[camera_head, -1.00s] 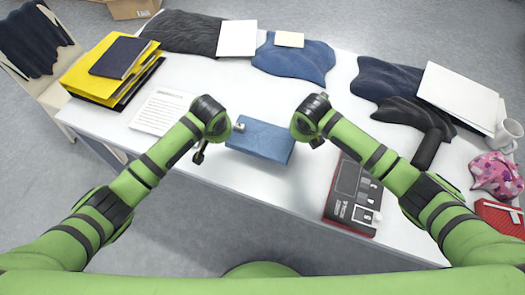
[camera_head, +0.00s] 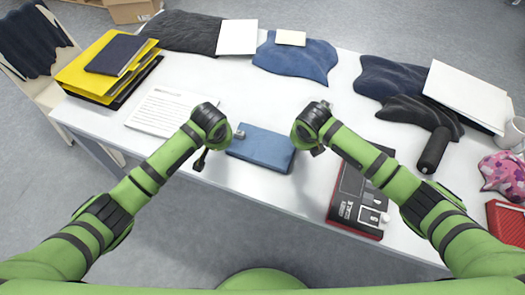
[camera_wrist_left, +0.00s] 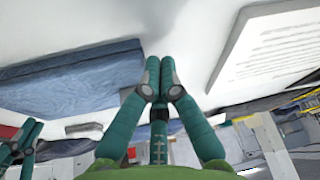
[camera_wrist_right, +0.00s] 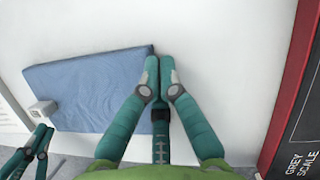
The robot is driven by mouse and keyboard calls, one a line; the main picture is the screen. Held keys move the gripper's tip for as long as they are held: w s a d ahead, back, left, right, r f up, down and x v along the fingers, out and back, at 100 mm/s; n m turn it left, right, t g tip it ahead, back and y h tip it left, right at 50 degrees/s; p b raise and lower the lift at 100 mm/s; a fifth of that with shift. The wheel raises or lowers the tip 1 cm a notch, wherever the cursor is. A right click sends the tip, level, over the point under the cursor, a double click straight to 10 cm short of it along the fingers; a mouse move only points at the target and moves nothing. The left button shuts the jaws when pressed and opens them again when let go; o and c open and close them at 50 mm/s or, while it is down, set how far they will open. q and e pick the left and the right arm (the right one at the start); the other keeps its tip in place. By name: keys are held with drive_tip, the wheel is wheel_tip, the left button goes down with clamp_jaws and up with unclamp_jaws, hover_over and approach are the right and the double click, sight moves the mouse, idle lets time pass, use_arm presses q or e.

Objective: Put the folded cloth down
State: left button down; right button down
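The folded blue cloth (camera_head: 262,149) lies as a flat rectangle at the table's front edge, between my two grippers. My left gripper (camera_head: 200,160) is just off its left end; in the left wrist view its fingertips (camera_wrist_left: 158,62) are together with nothing between them, apart from the cloth (camera_wrist_left: 70,80). My right gripper (camera_head: 318,150) is just off the right end; in the right wrist view its fingertips (camera_wrist_right: 160,60) are together beside the cloth's corner (camera_wrist_right: 95,88). Whether they touch the cloth there I cannot tell.
A small pale block (camera_head: 239,132) is at the cloth's left edge. A grey-scale box (camera_head: 358,200) is right of it, and a printed sheet (camera_head: 165,108) is left. Dark and blue garments (camera_head: 295,60) lie farther back. White table (camera_head: 300,103) is bare behind the cloth.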

use_arm(q)
drive_tip(key=shift+d+r, duration=0.2)
drive_tip(key=shift+d, duration=0.15)
use_arm(e)
drive_tip(key=shift+s+a+r, duration=0.1)
drive_tip(key=shift+a+r, duration=0.05)
drive_tip(key=shift+a, duration=0.25)
use_arm(q)
drive_tip(key=c, duration=1.5)
unclamp_jaws()
drive_tip(key=shift+s+a, duration=0.1)
drive_tip(key=shift+a, duration=0.5)
use_arm(e)
drive_tip(key=shift+d, duration=0.6)
use_arm(q)
drive_tip(key=shift+a, duration=0.35)
use_arm(e)
drive_tip(key=shift+d, duration=0.4)
drive_tip(key=c, duration=1.5)
unclamp_jaws()
use_arm(q)
drive_tip(key=shift+a, duration=0.1)
use_arm(e)
drive_tip(key=shift+d, duration=0.1)
drive_tip(key=shift+r, duration=0.1)
use_arm(q)
drive_tip(key=v, duration=1.2)
use_arm(e)
drive_tip(key=v, duration=1.2)
drive_tip(key=shift+d, duration=0.1)
